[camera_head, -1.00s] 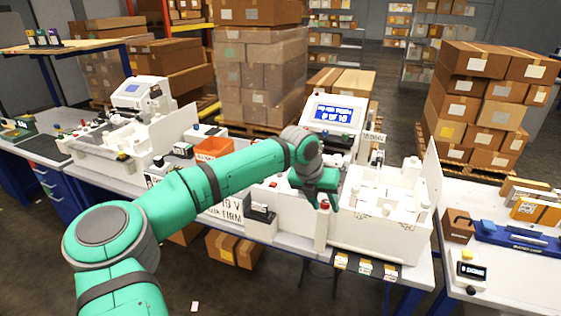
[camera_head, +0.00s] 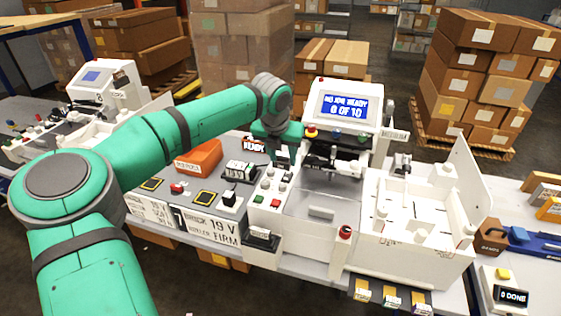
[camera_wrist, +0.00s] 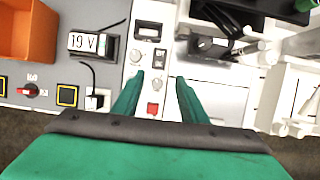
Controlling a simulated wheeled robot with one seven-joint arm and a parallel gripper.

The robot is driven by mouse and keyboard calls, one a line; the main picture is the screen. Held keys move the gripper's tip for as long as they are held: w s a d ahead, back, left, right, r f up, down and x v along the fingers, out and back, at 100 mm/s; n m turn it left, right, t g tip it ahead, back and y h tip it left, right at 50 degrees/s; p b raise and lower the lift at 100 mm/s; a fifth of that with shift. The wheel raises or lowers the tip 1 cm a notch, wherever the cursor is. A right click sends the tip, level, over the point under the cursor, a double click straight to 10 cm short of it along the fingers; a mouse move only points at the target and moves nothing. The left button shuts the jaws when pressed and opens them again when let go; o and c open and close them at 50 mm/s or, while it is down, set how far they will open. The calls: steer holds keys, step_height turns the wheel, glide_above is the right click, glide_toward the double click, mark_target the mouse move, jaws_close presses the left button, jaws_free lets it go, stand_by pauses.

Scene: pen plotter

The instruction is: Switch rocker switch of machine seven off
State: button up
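The white pen plotter (camera_head: 318,262) stands mid-table, its blue screen (camera_head: 343,106) lit with white text including "0 OF 10". No machine number is readable on it. Its narrow control panel (camera_head: 258,205) carries small buttons, among them a red one (camera_head: 276,202). In the wrist view the panel shows a small dark switch (camera_wrist: 160,57), apparently the rocker, beside a round knob (camera_wrist: 136,56). Which side is pressed cannot be told. My gripper (camera_wrist: 158,80) is open and empty above this panel, fingers on either side of its buttons. In the head view my gripper (camera_head: 282,152) partly covers the panel's back end.
A white open-topped unit (camera_head: 415,235) stands to the right. Another plotter is far left.

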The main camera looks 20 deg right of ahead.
mark_target(287, 176)
steer(key=x, duration=1.1)
steer(key=shift+w+d+r, duration=0.1)
steer(key=shift+w+r, duration=0.05)
steer(key=shift+w, duration=0.05)
jaws_close()
